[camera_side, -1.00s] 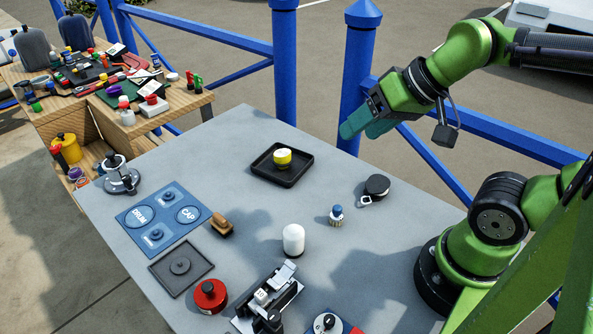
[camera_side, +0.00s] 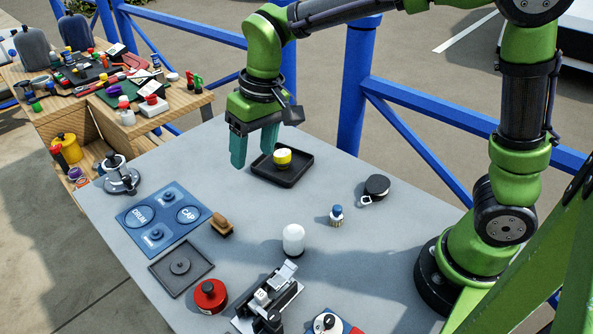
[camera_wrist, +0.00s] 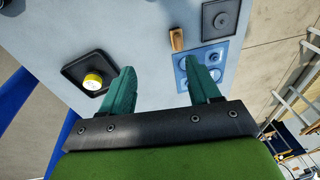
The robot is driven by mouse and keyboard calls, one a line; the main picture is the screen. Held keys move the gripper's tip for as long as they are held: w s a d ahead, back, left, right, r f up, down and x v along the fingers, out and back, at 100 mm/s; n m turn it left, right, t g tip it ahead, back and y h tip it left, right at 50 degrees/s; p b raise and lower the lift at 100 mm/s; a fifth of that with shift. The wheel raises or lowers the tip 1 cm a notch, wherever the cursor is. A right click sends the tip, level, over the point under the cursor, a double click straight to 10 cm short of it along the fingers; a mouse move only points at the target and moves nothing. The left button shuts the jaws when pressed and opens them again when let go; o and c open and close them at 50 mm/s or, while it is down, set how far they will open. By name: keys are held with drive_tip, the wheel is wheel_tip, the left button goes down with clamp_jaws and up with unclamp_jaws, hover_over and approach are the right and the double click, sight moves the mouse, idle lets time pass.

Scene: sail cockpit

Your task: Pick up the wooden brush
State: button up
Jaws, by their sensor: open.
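The wooden brush (camera_side: 221,225) lies on the grey table, just right of the blue DRUM/CAP mat, with a brown wooden top and a darker underside. It also shows in the wrist view (camera_wrist: 177,40), beyond my fingers and slightly right of centre. My gripper (camera_side: 255,152) is open and empty, pointing down above the back part of the table, in front of the black tray. In the wrist view my two teal fingers (camera_wrist: 163,90) are spread wide with nothing between them. The brush is apart from my gripper, nearer the front left of the table.
A black tray (camera_side: 290,180) with a yellow cup (camera_side: 282,157) is right beside my fingers. The blue mat (camera_side: 150,240), a dark square plate (camera_side: 160,277) and a white cylinder (camera_side: 293,240) surround the brush. A blue railing (camera_side: 352,90) stands behind the table.

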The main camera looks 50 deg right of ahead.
drive_tip(key=g+h, duration=0.1)
hover_over(219, 216)
drive_tip(key=s, duration=0.1)
wheel_tip(219, 216, down, 4)
drive_tip(key=r, duration=0.1)
drive_tip(key=f, duration=1)
drive_tip(key=w+f, duration=0.1)
drive_tip(key=f, duration=0.5)
drive_tip(key=shift+r, duration=0.1)
drive_tip(key=c, duration=1.1)
